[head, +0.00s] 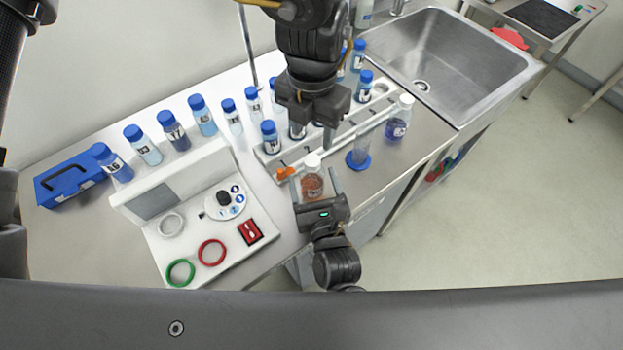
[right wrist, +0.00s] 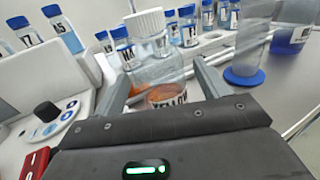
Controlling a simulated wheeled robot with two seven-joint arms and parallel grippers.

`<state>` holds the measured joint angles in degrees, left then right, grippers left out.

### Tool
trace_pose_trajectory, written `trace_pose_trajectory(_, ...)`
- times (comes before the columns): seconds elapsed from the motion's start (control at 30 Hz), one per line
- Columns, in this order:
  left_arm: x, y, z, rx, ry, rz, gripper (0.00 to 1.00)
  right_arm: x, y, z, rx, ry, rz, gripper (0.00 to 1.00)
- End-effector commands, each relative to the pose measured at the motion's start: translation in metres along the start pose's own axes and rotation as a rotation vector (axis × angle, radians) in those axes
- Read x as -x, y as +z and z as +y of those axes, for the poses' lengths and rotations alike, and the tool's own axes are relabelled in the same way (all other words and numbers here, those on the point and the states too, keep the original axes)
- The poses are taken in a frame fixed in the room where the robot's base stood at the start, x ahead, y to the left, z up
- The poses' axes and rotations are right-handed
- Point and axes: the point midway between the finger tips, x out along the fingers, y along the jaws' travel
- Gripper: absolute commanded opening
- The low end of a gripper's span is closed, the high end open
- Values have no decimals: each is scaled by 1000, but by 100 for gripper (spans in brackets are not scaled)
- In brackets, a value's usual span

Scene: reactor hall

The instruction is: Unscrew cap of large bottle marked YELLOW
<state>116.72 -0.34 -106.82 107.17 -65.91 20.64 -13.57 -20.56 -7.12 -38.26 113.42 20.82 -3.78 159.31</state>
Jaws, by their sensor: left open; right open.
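The large bottle (head: 312,185) has a white cap (head: 313,160) and orange liquid. It stands upright on the counter. In the right wrist view the bottle (right wrist: 158,68) carries a label reading YELLOW, partly hidden by my gripper, and its ribbed white cap (right wrist: 145,22) is on. My right gripper (head: 316,186) is open, with one finger on each side of the bottle. I cannot tell if either finger touches it. My left gripper (head: 312,130) is open and points down over the rack, behind the bottle and above the counter.
A white rack (head: 272,160) with blue-capped bottles lies behind. A clear cylinder with a blue base (head: 359,158) and a white-capped bottle of purple liquid (head: 398,120) stand to the right. A white device (head: 200,225) is at left. The sink (head: 450,60) is at far right.

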Motion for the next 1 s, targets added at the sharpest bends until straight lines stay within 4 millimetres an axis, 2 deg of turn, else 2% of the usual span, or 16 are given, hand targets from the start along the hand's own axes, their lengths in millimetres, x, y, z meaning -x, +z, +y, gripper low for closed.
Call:
trace_pose_trajectory(0.13, 0, 0, 0, 0, 0, 0, 49, 0, 0, 0, 0, 0, 0, 71)
trace_pose_trajectory(0.67, 0, 0, 0, 0, 0, 0, 49, 0, 0, 0, 0, 0, -1, 2)
trace_pose_trajectory(0.83, 5, 2, 5, -31, 26, -13, 49, 0, 0, 0, 0, 0, -1, 0)
trace_pose_trajectory(1.0, 5, 2, 6, -315, 33, -11, 49, 0, 0, 0, 0, 0, -1, 0)
